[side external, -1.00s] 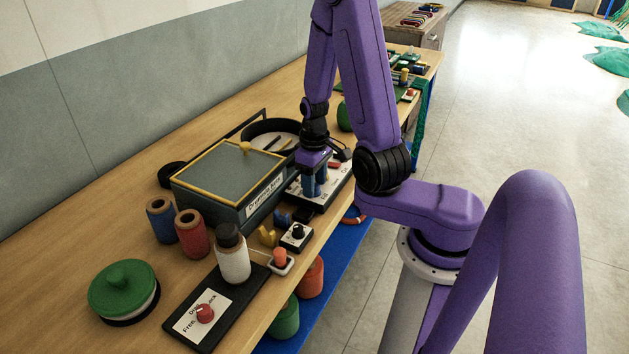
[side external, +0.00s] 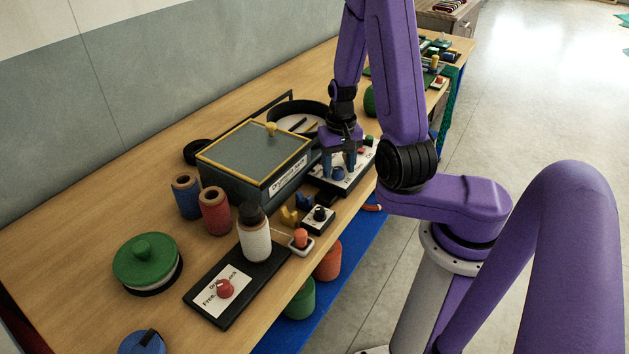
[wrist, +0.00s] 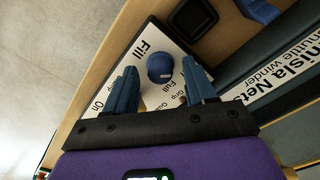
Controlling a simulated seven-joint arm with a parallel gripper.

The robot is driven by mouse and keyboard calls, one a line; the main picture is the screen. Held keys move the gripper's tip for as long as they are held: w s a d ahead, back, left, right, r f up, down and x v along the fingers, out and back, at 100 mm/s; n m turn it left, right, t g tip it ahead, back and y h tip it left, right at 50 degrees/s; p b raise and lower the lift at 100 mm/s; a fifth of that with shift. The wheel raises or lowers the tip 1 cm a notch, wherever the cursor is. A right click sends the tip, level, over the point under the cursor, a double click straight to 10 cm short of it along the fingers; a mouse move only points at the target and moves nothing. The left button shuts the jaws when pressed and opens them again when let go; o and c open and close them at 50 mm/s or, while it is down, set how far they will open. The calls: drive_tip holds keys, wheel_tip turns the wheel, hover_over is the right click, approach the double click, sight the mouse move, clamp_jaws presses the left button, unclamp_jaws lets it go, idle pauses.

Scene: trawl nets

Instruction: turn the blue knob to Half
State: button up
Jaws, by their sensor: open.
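The blue knob (wrist: 160,67) sits on a white-labelled panel (wrist: 146,50). In the wrist view a small pale mark shows on its lower edge, beside the word "Full"; "Fill" is printed to its left. I cannot make out "Half". The knob (side external: 338,173) also shows in the side view, at the panel's near end. My gripper (wrist: 160,72) is open, its two blue fingers at either side of the knob in the picture. In the side view my gripper (side external: 343,160) is over the knob, apparently above it. Contact is not visible.
A dark box with a glass lid (side external: 250,150) stands left of the panel. A black switch block (side external: 318,217), an orange button (side external: 300,238) and a white bottle (side external: 254,238) are nearer the camera. The panel also bears a red piece (side external: 361,150).

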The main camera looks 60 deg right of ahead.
sight(338, 168)
drive_tip(key=m, duration=0.5)
wheel_tip(338, 168, up, 18)
drive_tip(key=f, duration=0.1)
drive_tip(key=shift+w+a+n, duration=1.2)
drive_tip(key=shift+a+n, duration=2.15)
drive_tip(key=shift+a, duration=0.2)
drive_tip(key=shift+w+a+n, duration=1.2)
drive_tip(key=shift+a+n, duration=2.15)
drive_tip(key=shift+a, duration=0.2)
drive_tip(key=s+a+f+n, duration=0.1)
drive_tip(key=s+a+n, duration=0.8)
drive_tip(key=s+n, duration=0.4)
drive_tip(key=shift+a+f+n, duration=0.3)
drive_tip(key=shift+a, duration=0.05)
